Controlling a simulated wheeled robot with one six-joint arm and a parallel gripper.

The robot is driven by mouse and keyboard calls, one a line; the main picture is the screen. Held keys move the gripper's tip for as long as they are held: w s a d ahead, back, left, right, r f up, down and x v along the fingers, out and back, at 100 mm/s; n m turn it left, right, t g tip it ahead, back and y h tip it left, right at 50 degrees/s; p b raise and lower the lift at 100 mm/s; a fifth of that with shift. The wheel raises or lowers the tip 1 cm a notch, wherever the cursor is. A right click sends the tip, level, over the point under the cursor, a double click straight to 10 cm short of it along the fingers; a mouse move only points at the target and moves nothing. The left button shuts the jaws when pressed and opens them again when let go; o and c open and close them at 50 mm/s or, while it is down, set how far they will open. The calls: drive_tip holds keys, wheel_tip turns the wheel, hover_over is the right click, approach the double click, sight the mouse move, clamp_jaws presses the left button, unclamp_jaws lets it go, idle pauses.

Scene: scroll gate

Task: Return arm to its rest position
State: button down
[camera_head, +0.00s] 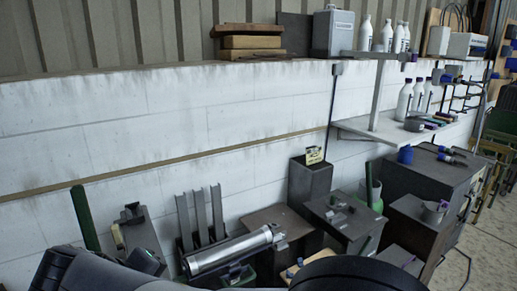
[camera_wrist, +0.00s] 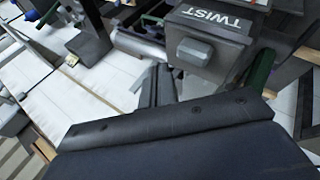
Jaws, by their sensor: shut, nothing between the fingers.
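Dark parts of my own arm show along the bottom edge of the head view, one at the lower left and a rounded one at bottom centre. My gripper is not clearly visible there. In the wrist view my gripper (camera_wrist: 165,120) fills the lower part as a wide dark bar with bolts in front of a dark blue-grey body. It is shut, with nothing held; its fingertips are hard to make out. It appears apart from the things around it.
A silver cylinder (camera_head: 228,250) lies in front of upright grey rails (camera_head: 201,215). A green post (camera_head: 85,218) leans at the left. Dark cabinets (camera_head: 430,178) stand at the right, below a shelf of white bottles (camera_head: 404,101). A box marked TWIST (camera_wrist: 213,35) has a grey knob.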

drive_tip(key=d+g+y, duration=0.1)
drive_tip(key=w+d+y, duration=0.1)
drive_tip(key=shift+w+d+r+m+g+y+b, duration=0.2)
drive_tip(key=shift+r+m+g+y+b, duration=0.1)
drive_tip(key=shift+r+m+g+b, duration=0.1)
drive_tip(key=w+d+f+m+g+y+b, duration=0.1)
drive_tip(key=w+d+g+y+b, duration=0.2)
drive_tip(key=d+g+y+b, duration=0.1)
drive_tip(key=shift+w+d+f+m+y+b, duration=0.3)
drive_tip(key=shift+d+y+b, duration=0.6)
drive_tip(key=shift+y+b, duration=0.55)
drive_tip(key=shift+r, duration=0.1)
drive_tip(key=shift+d, duration=0.1)
